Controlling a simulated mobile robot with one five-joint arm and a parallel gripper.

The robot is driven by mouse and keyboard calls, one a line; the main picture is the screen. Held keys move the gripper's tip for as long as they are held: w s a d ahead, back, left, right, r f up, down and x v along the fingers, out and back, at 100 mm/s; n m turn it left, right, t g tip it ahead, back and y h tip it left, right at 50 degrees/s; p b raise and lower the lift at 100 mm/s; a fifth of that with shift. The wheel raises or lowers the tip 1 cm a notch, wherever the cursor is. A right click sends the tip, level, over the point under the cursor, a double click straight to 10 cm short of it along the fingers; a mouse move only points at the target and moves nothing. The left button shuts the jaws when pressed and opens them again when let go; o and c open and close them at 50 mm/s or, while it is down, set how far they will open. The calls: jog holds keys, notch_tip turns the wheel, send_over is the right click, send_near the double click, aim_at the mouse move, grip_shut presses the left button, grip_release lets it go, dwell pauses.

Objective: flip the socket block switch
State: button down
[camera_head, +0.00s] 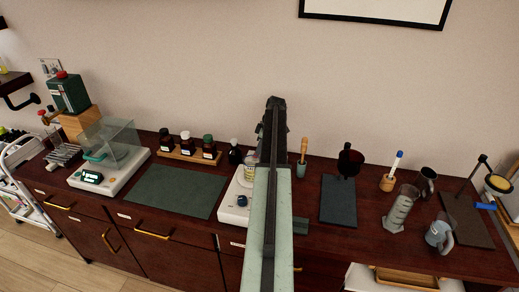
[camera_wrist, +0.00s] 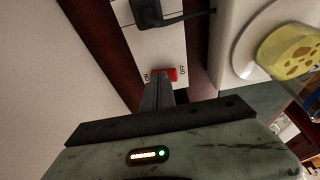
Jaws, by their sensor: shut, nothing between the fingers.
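The white socket block (camera_wrist: 160,45) shows in the wrist view, lying on dark wood with a black plug (camera_wrist: 147,12) and its cable at the top. Its red switch (camera_wrist: 173,74) sits near the block's lower end, between the printed words ON at left and OFF at right. My gripper (camera_wrist: 158,80) is shut and empty, its fingertips right at the switch's left part and covering some of it. I cannot tell whether they touch it or which way the rocker is tilted. In the head view my arm hides the block.
A container with a yellow spotted top (camera_wrist: 291,50) is at right in the wrist view. A rack of dark bottles (camera_head: 188,152) stands left. The green mat (camera_head: 175,191) is clear.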

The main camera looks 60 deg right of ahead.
jog(key=shift+w+r+p, duration=0.15)
jog(key=shift+r+p, duration=0.4)
jog(key=shift+r, duration=0.05)
jog(key=w+d+p+v, duration=0.1)
jog(key=d+p+v, duration=0.1)
jog(key=p+v, duration=1)
jog(key=shift+d+r, duration=0.2)
jog(key=shift+r, duration=0.15)
